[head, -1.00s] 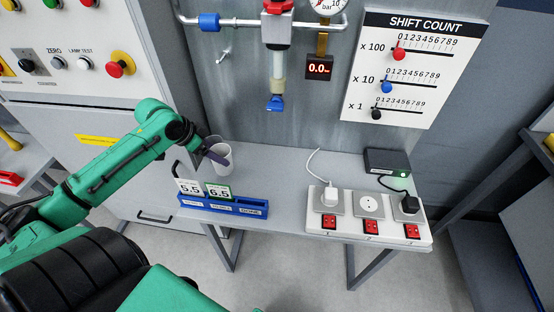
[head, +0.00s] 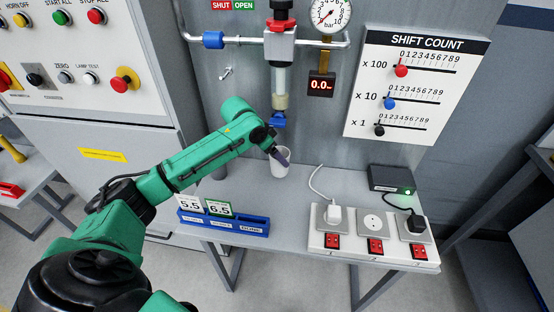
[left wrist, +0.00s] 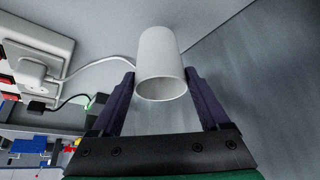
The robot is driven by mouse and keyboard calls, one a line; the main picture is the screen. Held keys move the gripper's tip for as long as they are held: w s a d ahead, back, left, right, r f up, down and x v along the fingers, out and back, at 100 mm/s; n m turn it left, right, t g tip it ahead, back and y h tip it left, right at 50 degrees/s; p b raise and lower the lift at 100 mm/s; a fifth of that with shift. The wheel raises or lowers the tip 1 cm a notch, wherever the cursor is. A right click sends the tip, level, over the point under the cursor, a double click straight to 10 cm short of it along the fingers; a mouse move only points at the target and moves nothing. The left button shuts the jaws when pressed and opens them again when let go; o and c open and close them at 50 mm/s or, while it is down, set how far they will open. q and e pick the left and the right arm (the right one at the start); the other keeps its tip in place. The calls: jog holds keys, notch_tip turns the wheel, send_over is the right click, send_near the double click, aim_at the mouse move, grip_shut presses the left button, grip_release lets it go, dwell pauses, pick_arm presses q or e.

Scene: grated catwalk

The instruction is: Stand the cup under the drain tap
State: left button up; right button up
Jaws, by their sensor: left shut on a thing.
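A white cup (head: 280,163) is held upright by my left gripper (head: 279,155), just below the blue drain tap (head: 277,119) in the head view. In the left wrist view the cup (left wrist: 161,62) sits between the two dark fingers of my left gripper (left wrist: 160,88), its open rim toward the camera. The tap hangs from a clear tube under the pipe. I cannot tell whether the cup's base touches the grey bench (head: 330,182). My right gripper is not in view.
A blue rack (head: 224,224) with number cards stands at the bench's front left. A socket strip (head: 372,240) and a black box (head: 390,180) are at the right. A white cable (head: 314,180) curves just right of the cup. A pressure gauge (head: 330,14) is above.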

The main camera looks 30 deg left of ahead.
pick_arm(q)
notch_tip(320, 180, down, 3)
jog(key=shift+f+p, duration=0.2)
jog(key=shift+p, duration=0.2)
jog(key=shift+f, duration=0.15)
jog(key=o, duration=1.2)
jog(key=b+v, duration=0.1)
jog(key=v, duration=1.1)
jog(key=shift+d, duration=0.1)
